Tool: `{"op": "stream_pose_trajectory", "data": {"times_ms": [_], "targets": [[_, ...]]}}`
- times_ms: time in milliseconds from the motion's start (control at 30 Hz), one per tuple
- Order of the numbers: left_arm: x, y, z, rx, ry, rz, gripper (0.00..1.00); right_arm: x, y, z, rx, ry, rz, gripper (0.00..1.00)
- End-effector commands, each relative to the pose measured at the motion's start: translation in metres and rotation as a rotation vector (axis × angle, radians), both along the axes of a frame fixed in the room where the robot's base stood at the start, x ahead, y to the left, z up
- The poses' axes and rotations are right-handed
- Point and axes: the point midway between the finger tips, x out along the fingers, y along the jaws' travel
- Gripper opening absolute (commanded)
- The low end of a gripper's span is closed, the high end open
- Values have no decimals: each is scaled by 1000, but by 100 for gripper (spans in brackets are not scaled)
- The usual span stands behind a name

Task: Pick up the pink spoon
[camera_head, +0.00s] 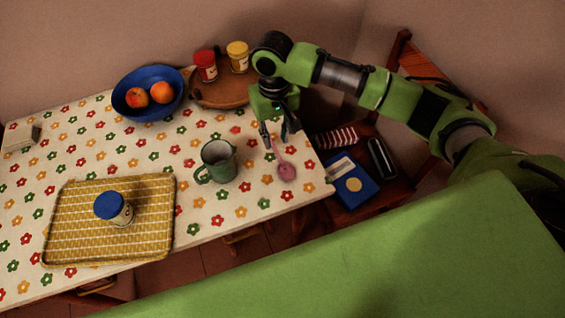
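The pink spoon (286,171) is near the right end of the flowered table. Its bowl points toward the front edge and its handle runs up and back to my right gripper. My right gripper (277,134) reaches in from the right and points down over the handle end. Its fingers look apart, one on each side of the handle, and I see no clear contact. The gripper partly hides the handle's end. My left gripper is not in view.
A green mug (218,164) stands left of the spoon. Behind are a round wooden board (222,95) with two jars and a blue bowl (128,104) of fruit. A yellow tray (75,215) holds a blue-lidded jar (113,208). A chair with a blue box (350,184) is at right.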

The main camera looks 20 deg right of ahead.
Motion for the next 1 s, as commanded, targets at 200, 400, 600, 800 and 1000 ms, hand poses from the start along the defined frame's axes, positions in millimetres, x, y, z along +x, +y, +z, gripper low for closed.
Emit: {"op": "stream_pose_trajectory", "data": {"times_ms": [200, 400, 600, 800, 1000], "targets": [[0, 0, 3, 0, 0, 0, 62, -6, 0, -33, -2, 3, -1, 25], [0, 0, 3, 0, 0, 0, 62, -5, 0, -41, -1, 0, 1, 25], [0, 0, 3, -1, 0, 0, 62, -5, 0, -40, -1, 0, 1, 25], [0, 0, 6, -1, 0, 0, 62, -5, 0, -40, -1, 1, 0, 25], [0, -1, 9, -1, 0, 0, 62, -5, 0, -42, -1, 1, 0, 25]]}}
